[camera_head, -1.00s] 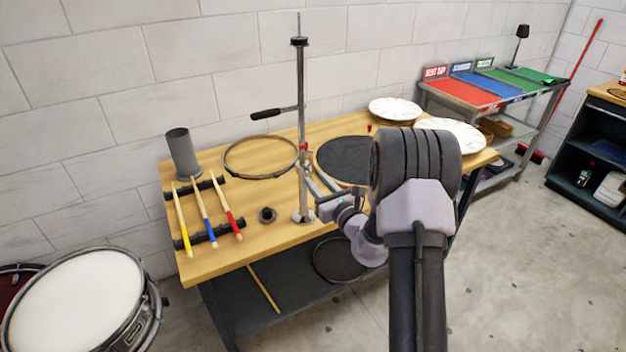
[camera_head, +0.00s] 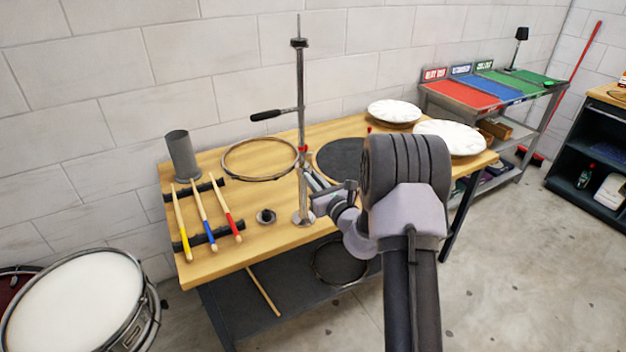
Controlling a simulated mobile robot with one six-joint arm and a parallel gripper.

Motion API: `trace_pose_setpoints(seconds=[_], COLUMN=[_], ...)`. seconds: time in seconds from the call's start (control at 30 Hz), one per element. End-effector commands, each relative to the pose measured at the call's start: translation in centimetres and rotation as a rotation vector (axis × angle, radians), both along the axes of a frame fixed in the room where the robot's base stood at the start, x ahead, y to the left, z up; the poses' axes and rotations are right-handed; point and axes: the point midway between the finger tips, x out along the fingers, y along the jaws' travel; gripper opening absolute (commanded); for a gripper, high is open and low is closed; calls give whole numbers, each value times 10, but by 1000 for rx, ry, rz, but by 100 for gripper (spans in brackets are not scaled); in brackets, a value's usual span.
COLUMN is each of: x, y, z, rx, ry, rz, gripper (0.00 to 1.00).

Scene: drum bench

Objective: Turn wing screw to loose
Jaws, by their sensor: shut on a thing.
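A chrome stand (camera_head: 301,90) rises upright from the wooden bench, with a round base, a black-gripped side lever (camera_head: 266,115) and a red mark (camera_head: 303,149) partway up its post. My gripper (camera_head: 307,168) reaches in from the right, its fingertips at the post just below the red mark. The gripper is shut on the wing screw at the post. The screw itself is too small and too covered by the fingers to make out, so its angle cannot be told.
The bench (camera_head: 245,250) also holds a hoop (camera_head: 225,168), a dark round pad (camera_head: 340,160), drumsticks (camera_head: 183,225) on black rests, a grey cup (camera_head: 183,155) and white cymbal-like discs (camera_head: 450,137). A drum (camera_head: 75,305) stands at lower left.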

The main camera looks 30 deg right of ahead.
Motion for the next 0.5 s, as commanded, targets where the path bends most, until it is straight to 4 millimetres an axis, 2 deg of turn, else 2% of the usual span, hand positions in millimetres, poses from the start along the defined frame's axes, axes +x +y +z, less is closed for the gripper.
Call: trace_pose_setpoints(seconds=[0.27, 0.5], x=[0, 0], y=[1, 2], z=[-3, -4], rx=[-121, -332], ry=[-4, -13], rz=[1, 1], gripper=[0, 0])
